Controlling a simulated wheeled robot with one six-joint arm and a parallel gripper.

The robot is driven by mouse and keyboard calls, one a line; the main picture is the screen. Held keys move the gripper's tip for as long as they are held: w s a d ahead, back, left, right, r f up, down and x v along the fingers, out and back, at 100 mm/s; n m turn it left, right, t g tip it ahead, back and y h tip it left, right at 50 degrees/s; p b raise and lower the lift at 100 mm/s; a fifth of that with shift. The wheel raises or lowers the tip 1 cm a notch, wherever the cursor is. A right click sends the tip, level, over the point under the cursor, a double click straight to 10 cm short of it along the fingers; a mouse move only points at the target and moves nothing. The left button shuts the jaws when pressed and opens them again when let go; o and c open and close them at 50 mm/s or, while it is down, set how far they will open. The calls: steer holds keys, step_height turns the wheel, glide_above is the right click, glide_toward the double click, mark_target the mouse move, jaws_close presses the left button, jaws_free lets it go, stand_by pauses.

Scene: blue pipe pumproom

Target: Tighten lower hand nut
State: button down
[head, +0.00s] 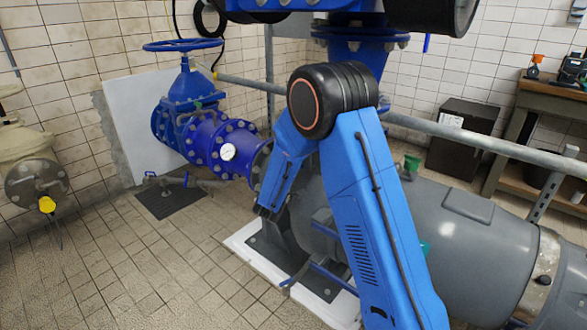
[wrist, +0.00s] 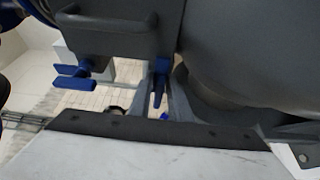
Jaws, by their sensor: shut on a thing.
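In the wrist view my gripper (wrist: 161,80) has its two grey fingers closed around a narrow blue part (wrist: 159,92), which I take to be the lower hand nut. Only a slim piece of it shows between the fingers, just below a grey pump casing. Another blue handled piece (wrist: 74,76) sticks out to the left of the fingers, apart from them. In the head view my gripper (head: 268,210) is a small dark shape at the end of my blue arm, beside the pump's left end. My arm and the pump hide the gripped part there.
The large grey pump (head: 450,225) lies at the right on a white plinth (head: 335,308). A blue valve and pipe (head: 207,132) with a gauge stand behind my gripper. A grey rail (head: 480,137) crosses behind the pump. Tiled floor (head: 140,270) is clear at left.

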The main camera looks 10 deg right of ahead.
steer(key=shift+f, duration=0.1)
steer(key=c, duration=1.8)
jaws_free()
steer(key=shift+c, duration=0.2)
steer(key=v, duration=1.7)
steer(key=shift+s, duration=0.15)
steer(key=shift+a+f, duration=0.1)
steer(key=shift+a, duration=0.05)
